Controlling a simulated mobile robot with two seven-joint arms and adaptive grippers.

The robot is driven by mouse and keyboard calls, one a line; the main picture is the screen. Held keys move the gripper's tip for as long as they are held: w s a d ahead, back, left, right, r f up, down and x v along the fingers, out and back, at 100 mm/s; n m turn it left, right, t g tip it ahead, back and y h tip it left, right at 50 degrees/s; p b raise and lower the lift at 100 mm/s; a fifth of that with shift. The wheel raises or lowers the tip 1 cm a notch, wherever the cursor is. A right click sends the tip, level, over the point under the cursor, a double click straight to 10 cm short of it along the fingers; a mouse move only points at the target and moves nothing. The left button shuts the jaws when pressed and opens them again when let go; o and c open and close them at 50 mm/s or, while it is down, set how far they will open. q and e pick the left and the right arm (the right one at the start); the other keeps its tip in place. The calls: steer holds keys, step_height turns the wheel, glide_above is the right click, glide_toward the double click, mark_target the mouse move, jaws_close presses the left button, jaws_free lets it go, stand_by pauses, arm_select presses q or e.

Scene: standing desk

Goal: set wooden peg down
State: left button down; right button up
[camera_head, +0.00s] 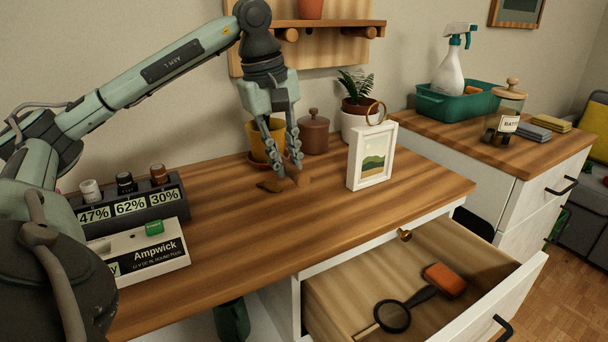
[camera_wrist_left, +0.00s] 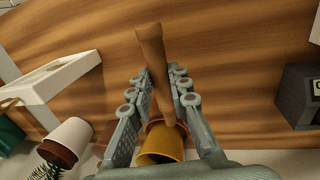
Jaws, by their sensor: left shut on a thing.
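The wooden peg (camera_head: 270,186) is a short brown rod at the back middle of the wooden desk top (camera_head: 240,225). My left gripper (camera_head: 286,170) points down from above and is shut on the peg. In the left wrist view the peg (camera_wrist_left: 150,45) runs between the fingers (camera_wrist_left: 158,80), and its thicker end sticks out past them over the desk. The peg lies close to the desk surface; I cannot tell whether it touches. My right gripper is not in view.
A yellow pot (camera_head: 257,142) and a lidded brown jar (camera_head: 314,132) stand just behind the gripper. A white picture frame (camera_head: 354,160) stands to the right. A labelled rack (camera_head: 130,207) and white box (camera_head: 140,252) are left. The front drawer (camera_head: 345,287) is open. The desk's middle is clear.

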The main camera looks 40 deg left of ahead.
mark_target(305, 198)
arm_select(q)
steer(key=w+f, duration=0.1)
steer(key=w+d+f, duration=0.1)
steer(key=w, duration=0.1)
steer(key=shift+f, duration=0.4)
step_height(305, 198, down, 3)
steer(key=shift+f, duration=0.1)
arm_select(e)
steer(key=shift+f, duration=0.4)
arm_select(q)
steer(key=shift+f, duration=0.15)
steer(key=c, duration=1.6)
jaws_free()
steer(key=shift+o, duration=0.8)
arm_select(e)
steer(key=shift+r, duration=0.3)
